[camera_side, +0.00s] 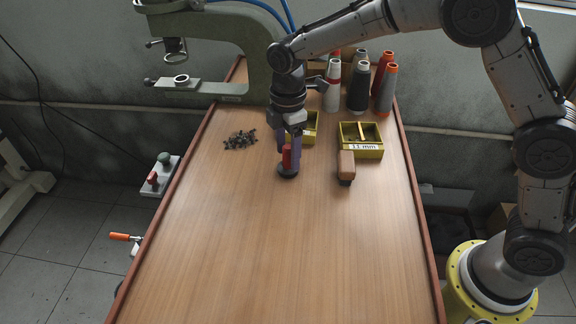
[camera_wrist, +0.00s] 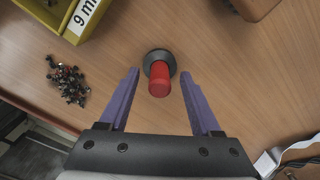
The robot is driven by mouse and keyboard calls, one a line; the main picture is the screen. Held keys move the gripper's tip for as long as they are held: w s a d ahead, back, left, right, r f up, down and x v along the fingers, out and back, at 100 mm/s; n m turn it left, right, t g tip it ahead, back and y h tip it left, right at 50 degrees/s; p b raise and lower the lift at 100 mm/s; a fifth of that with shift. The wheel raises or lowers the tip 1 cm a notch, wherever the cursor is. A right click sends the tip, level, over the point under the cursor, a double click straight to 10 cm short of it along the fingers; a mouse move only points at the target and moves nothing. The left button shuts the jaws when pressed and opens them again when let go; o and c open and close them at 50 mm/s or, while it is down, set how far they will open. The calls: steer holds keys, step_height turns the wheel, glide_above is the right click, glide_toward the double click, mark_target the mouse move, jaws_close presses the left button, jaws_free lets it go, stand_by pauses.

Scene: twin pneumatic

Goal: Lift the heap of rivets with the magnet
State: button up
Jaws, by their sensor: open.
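The magnet (camera_wrist: 159,76) has a red upright handle on a dark round base and stands on the wooden table. In the side view its red handle (camera_side: 287,157) shows between the purple fingers. My gripper (camera_wrist: 160,72) is open, with one finger on each side of the handle and a visible gap to both in the wrist view. The heap of rivets (camera_side: 240,139) lies loose on the table, left of the magnet in the side view. It also shows at the left in the wrist view (camera_wrist: 66,80) as small dark pieces.
A yellow bin labelled 11 mm (camera_side: 361,147) and a second yellow bin (camera_side: 311,127) stand behind. A brown-handled block (camera_side: 346,167) is right of the magnet. Thread cones (camera_side: 358,86) and a green press (camera_side: 225,35) stand at the back. The table's front is clear.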

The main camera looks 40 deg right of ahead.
steer(key=shift+f, duration=0.5)
jaws_close()
steer(key=shift+r, duration=0.1)
